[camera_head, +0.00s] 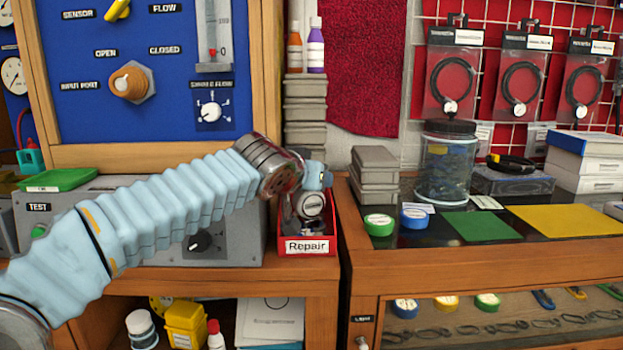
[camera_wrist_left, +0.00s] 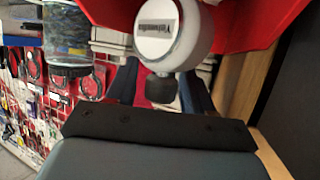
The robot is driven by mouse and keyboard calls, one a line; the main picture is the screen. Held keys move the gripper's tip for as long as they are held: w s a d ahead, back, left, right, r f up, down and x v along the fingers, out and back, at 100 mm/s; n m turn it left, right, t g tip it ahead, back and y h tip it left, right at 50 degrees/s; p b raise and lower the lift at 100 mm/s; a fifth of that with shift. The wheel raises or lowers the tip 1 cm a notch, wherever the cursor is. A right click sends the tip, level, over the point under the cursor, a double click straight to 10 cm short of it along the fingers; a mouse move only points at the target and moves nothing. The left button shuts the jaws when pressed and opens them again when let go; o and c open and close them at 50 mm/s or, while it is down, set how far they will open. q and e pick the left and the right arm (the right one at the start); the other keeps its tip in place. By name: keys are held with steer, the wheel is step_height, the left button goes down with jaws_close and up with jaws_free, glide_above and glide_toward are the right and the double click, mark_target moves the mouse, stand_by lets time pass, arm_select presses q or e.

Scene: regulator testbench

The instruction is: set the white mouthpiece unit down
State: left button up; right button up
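The white mouthpiece unit (camera_head: 309,204) has a round labelled face and is in the red Repair bin (camera_head: 307,247), near its top. In the left wrist view the unit (camera_wrist_left: 165,28) is just beyond my fingers, its black knob (camera_wrist_left: 161,88) toward me. My left gripper (camera_wrist_left: 162,92) is at the bin; its dark fingers stand apart on either side of the knob, with red showing between one finger and the knob. In the head view my wrist partly hides the gripper and unit. The unit's underside is hidden. My right gripper is not in view.
Grey boxes (camera_head: 374,178) and a lidded jar (camera_head: 446,165) stand on the glass counter right of the bin. Stacked boxes with two bottles (camera_head: 316,50) rise behind it. A grey test box (camera_head: 225,239) stands to its left.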

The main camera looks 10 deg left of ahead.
arm_select(q)
steer(key=shift+o, duration=0.2)
steer(key=shift+r, duration=0.1)
steer(key=shift+s+r, duration=0.15)
steer(key=b+v, duration=0.1)
steer(key=v, duration=1)
steer(key=shift+s+r, duration=0.15)
steer(key=shift+s, duration=0.15)
steer(key=shift+a, duration=0.1)
